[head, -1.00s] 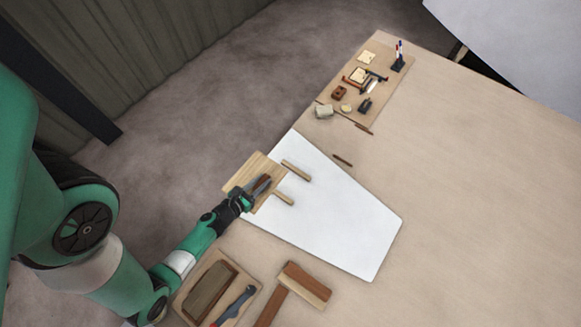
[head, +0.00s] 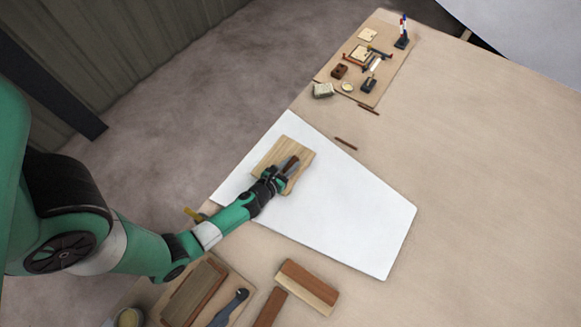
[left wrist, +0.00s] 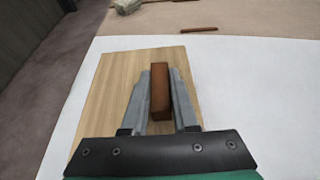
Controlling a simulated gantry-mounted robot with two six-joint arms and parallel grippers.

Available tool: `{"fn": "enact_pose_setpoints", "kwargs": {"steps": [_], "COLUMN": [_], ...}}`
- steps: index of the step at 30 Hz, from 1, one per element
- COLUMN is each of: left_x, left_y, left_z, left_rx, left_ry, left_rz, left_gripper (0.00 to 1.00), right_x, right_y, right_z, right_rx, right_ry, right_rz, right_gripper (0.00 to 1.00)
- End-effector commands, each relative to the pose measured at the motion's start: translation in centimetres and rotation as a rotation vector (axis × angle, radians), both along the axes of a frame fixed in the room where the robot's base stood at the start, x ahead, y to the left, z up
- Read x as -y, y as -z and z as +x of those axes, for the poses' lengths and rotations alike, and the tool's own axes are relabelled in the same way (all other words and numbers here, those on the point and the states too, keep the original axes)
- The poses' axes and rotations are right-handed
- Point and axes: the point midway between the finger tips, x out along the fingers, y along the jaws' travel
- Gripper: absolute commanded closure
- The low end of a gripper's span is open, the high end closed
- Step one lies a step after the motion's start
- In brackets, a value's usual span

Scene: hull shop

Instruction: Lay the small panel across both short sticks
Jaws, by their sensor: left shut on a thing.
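The small panel (head: 288,147) is a light wood board with a dark brown grip block on top. It is over the upper left part of the white sheet. It also shows in the left wrist view (left wrist: 112,82). My left gripper (head: 284,170) is shut on the brown block (left wrist: 160,92), with one finger on each side of it. The two short sticks are not visible now; the panel and my gripper cover the area where they lay. I cannot tell whether the panel touches them or hangs above. My right gripper is not in view.
The white sheet (head: 350,225) is clear to the right of the panel. A board (head: 325,73) with several small items lies at the table's far end. A thin brown stick (head: 346,143) lies past the sheet. A mallet-like tool (head: 308,285) and a tool tray (head: 228,310) are at the front.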

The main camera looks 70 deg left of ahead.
Motion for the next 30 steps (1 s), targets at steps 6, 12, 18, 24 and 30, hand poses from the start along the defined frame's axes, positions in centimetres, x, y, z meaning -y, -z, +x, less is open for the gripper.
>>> {"fn": "enact_pose_setpoints", "kwargs": {"steps": [6,12,18,24,30], "left_x": [0.0,0.0,0.0,0.0,0.0], "left_y": [0.7,1.2,1.2,1.2,0.4], "left_z": [0.0,0.0,0.0,0.0,0.0], "left_rx": [0.002,0.001,0.001,0.001,0.001], "left_ry": [0.0,0.0,0.0,0.0,0.0], "left_rz": [0.001,0.001,-0.001,0.0,0.001], "left_gripper": [1.0,1.0,0.48,0.43,0.43], "right_x": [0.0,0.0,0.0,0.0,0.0], "right_y": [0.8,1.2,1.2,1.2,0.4], "right_z": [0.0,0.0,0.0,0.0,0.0], "right_rx": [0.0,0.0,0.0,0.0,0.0], "right_ry": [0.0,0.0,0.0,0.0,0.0], "right_rz": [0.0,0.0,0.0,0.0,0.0], "right_gripper": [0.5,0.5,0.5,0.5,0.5]}}
